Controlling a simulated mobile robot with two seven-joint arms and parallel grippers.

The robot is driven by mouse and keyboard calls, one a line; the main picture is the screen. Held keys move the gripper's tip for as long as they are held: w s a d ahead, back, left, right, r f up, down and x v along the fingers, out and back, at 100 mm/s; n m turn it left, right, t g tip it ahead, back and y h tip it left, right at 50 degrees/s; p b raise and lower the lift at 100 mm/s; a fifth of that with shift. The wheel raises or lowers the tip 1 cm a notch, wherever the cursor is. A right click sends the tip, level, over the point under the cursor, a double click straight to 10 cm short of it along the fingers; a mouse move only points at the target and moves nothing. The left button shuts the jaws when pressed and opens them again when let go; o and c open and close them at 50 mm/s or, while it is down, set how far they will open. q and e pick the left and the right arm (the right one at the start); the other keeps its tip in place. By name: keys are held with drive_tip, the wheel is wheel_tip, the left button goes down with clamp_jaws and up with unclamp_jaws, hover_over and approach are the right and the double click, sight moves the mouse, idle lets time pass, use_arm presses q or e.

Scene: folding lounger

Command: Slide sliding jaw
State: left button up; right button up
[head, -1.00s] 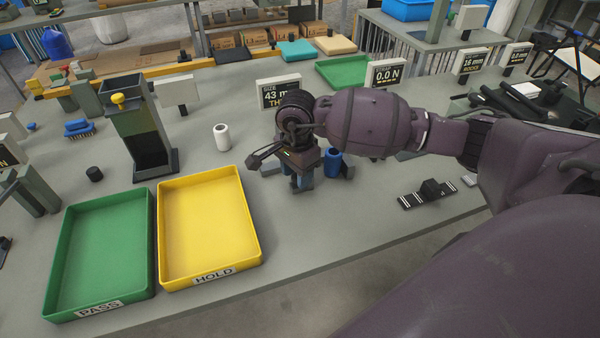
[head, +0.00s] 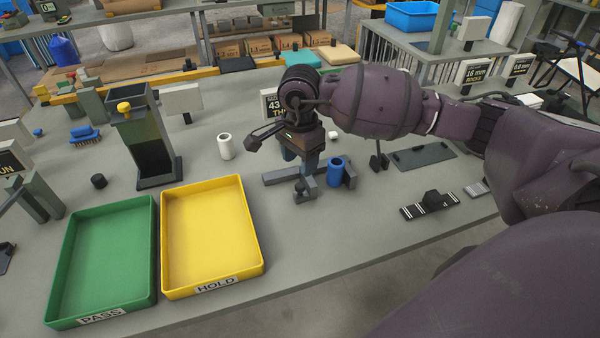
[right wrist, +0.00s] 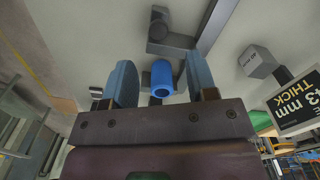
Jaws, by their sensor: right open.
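A grey measuring fixture with a long bar (head: 281,176) lies on the bench. A dark grey block with a knob (head: 305,190), which looks like the sliding jaw, sits at the bar's front side; it also shows at the top of the right wrist view (right wrist: 168,42). A blue cylinder (head: 335,172) stands right of this block, beside another dark upright block (head: 350,175). My right gripper (head: 301,160) is open, pointing down just behind the knobbed block. In the right wrist view the blue cylinder (right wrist: 162,80) appears between the two blue-grey fingers, apart from both. My left gripper is out of view.
A yellow HOLD tray (head: 262,262) and a green PASS tray (head: 68,255) lie at the left. A white cylinder (head: 225,146) stands left of my gripper. A sign (head: 268,103) is behind it, partly hidden. A dark striped block (head: 430,205) lies at the right.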

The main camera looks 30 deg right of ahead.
drive_tip(key=shift+r, duration=1.9)
